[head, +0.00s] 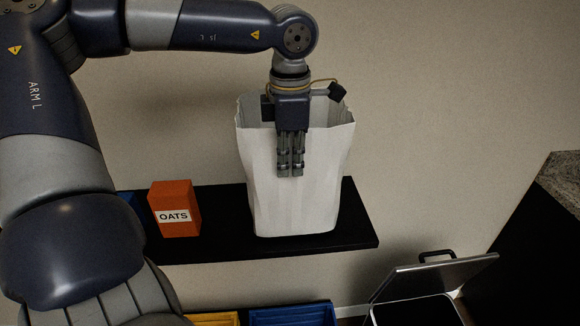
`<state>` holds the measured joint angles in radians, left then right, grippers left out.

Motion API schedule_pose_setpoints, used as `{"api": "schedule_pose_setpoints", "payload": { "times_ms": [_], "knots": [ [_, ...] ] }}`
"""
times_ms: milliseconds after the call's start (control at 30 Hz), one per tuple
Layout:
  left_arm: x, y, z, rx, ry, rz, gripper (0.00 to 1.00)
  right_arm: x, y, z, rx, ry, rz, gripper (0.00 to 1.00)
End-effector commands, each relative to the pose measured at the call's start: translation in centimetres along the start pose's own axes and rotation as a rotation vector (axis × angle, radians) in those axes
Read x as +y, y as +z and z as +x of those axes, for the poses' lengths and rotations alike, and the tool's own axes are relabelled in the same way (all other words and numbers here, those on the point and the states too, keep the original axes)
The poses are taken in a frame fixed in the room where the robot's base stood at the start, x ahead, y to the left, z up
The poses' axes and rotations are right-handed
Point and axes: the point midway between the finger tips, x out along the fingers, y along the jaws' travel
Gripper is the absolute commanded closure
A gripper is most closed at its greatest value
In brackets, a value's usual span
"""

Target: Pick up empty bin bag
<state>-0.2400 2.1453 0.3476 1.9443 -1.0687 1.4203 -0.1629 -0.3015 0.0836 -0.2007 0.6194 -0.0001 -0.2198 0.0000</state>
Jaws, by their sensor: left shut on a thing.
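The empty bin bag (321,187) is a white, open-topped bag standing upright at the right part of a black shelf (357,232). Its open mouth faces up, and part of the grey inside shows. My left gripper (290,172) comes down from above at the front of the bag. Its fingers point downward over the front wall and are close together, shut on the bag. The gripper hides part of the front rim and wall. My right gripper does not show.
An orange box labelled OATS (174,208) stands on the shelf left of the bag. A blue bin (292,316) and a yellow bin (212,319) show below. A container with a raised lid (437,277) is at lower right. A dark counter with a speckled top (561,178) borders the right.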

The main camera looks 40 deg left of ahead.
Motion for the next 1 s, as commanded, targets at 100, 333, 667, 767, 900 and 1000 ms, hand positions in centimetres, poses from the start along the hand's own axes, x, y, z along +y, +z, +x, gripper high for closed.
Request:
{"api": "schedule_pose_setpoints", "payload": {
  "times_ms": [100,333,667,767,900,1000],
  "knots": [
    [0.1,0.1,-1.2,-0.001,0.005,-0.002,1.00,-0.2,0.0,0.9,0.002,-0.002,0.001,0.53],
    [-3.3,1.8,-2.4,0.003,0.005,0.006,1.00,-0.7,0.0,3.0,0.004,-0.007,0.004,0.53],
    [-10.9,5.7,-3.6,0.002,0.004,0.004,1.00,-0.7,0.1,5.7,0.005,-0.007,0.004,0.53],
    [-12.3,6.4,-3.9,0.003,0.003,0.003,1.00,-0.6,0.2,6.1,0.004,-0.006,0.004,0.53],
    [-13.6,7.1,-4.2,0.002,0.001,0.001,1.00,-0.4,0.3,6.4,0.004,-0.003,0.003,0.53],
    [-14.0,7.3,-4.3,0.001,0.000,0.001,1.00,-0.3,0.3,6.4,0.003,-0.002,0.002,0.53]
  ]
}}
